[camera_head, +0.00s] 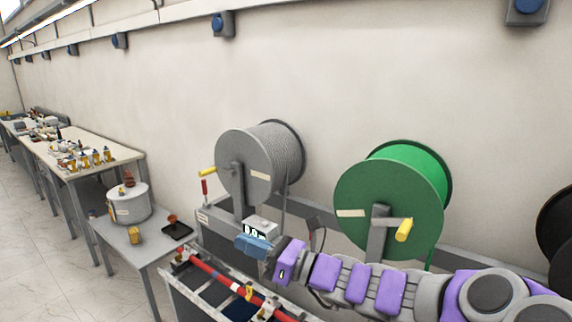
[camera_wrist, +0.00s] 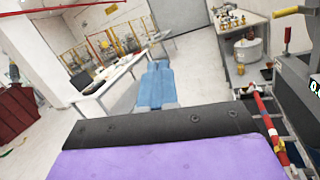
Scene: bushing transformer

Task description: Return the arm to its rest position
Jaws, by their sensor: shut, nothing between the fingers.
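My arm (camera_head: 365,284), grey with purple covers, reaches from the lower right corner toward the left in the head view. It is stretched out in front of the grey and green reels. My gripper (camera_head: 250,244) is blue and sits at the arm's left end, above the rack with the red bar. In the wrist view the gripper (camera_wrist: 158,82) points away over the floor, its blue fingers together with nothing seen between them. The arm's base is outside both views.
A grey reel (camera_head: 245,165) and a green reel (camera_head: 385,205) stand close behind the arm. A rack with a red bar (camera_head: 215,274) lies below the gripper. A grey cylindrical tank (camera_head: 130,204) stands on a low table to the left. Open floor (camera_head: 40,240) lies further left.

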